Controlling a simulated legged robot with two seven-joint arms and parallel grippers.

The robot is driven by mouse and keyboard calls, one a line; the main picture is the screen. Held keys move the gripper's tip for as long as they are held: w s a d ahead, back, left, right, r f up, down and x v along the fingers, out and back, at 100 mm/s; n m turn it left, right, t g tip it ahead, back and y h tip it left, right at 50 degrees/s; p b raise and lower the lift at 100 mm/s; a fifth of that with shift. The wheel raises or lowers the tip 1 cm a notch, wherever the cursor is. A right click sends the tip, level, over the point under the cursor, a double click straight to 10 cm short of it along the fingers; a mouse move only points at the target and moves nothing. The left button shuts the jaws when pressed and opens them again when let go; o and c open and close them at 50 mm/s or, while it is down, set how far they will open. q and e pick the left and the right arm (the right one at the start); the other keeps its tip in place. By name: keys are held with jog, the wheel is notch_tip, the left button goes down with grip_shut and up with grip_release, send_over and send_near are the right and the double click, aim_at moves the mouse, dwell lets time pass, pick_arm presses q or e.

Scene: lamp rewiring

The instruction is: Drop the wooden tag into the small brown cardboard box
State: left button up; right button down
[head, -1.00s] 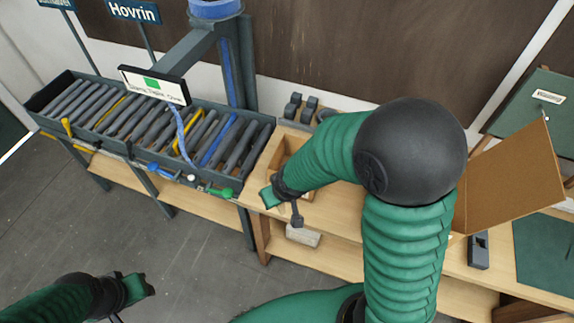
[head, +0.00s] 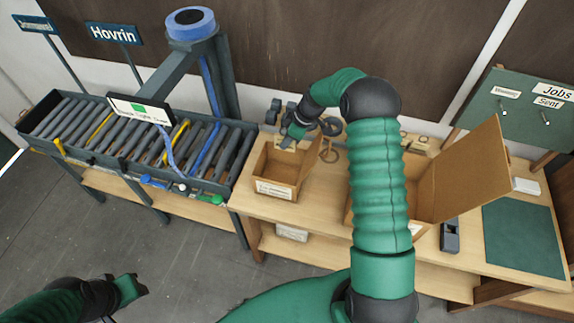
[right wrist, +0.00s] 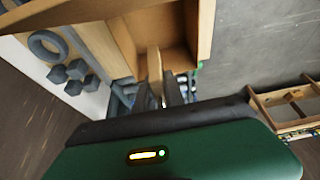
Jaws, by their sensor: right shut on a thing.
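The small brown cardboard box (head: 272,189) stands open on the wooden bench with a pale label on its front. Its open inside also shows in the right wrist view (right wrist: 182,32). My right gripper (head: 289,138) is at the back edge of the box in the head view. In the right wrist view, my right gripper (right wrist: 160,92) is shut on the wooden tag (right wrist: 154,66), a narrow pale strip that points toward the box opening. I cannot tell how high it is above the box. My left gripper (head: 132,288) is low at the left, away from the bench; its jaw opening is unclear.
A larger open carton (head: 462,175) with a raised flap stands to the right. Dark hexagonal pieces (right wrist: 68,74) and a ring (right wrist: 47,45) lie beside the box. A roller conveyor (head: 130,140) is at the left. A green mat (head: 523,238) lies at the bench's right.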

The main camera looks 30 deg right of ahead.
aim_at(286, 150)
jog(key=f, duration=0.2)
jog(key=f+b, duration=0.2)
jog(key=f, duration=0.1)
jog(key=shift+w+d+f, duration=0.1)
jog(key=shift+w+f, duration=0.25)
jog(key=shift+s+r, duration=0.1)
jog(key=shift+s, duration=0.05)
jog(key=c, duration=1.5)
grip_release()
jog(key=shift+s+r, duration=0.1)
jog(key=shift+c, duration=0.2)
jog(key=shift+o, duration=1)
